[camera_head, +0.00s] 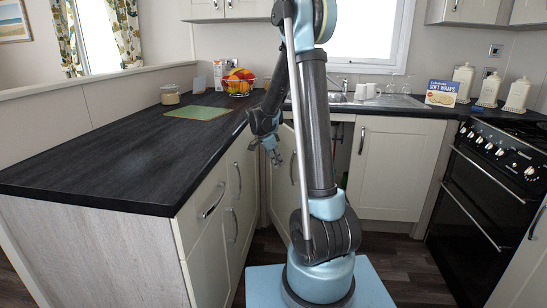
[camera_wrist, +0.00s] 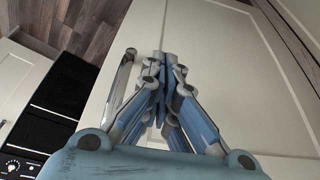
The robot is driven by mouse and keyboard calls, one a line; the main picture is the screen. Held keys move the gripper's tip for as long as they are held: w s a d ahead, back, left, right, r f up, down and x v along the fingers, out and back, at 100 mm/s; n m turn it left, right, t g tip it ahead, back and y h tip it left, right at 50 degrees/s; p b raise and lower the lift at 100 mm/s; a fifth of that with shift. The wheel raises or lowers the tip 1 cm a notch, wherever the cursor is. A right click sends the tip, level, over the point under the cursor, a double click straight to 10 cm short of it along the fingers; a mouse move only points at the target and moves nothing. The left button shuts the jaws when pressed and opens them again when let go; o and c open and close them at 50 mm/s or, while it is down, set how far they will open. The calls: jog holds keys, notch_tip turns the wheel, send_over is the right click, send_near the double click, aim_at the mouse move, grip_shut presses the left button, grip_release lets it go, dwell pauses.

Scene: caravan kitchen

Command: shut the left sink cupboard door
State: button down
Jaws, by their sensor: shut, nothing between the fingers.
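The left sink cupboard door (camera_head: 281,187) is cream with a metal handle and stands ajar, swung out from the cupboard front. A dark gap of the cupboard interior (camera_head: 339,150) shows behind my arm, which hides part of the door and opening. My gripper (camera_head: 275,158) is shut and empty, close to the upper part of the door. In the wrist view the shut fingertips (camera_wrist: 168,58) point at a cream door panel (camera_wrist: 225,55), with a metal handle (camera_wrist: 120,82) beside them. I cannot tell whether they touch the panel.
The right sink cupboard door (camera_head: 395,170) is shut. A black oven (camera_head: 475,205) stands at the right. The left counter (camera_head: 110,160) with drawers below lies close beside my gripper. A fruit basket (camera_head: 238,83) and a green board (camera_head: 198,113) rest on it. Dark floor is clear on the right.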

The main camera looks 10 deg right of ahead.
jog(key=d, duration=0.1)
jog(key=d+f, duration=0.1)
jog(key=d, duration=0.1)
jog(key=w+d, duration=0.1)
jog(key=shift+d+f, duration=0.25)
jog(key=shift+d, duration=0.05)
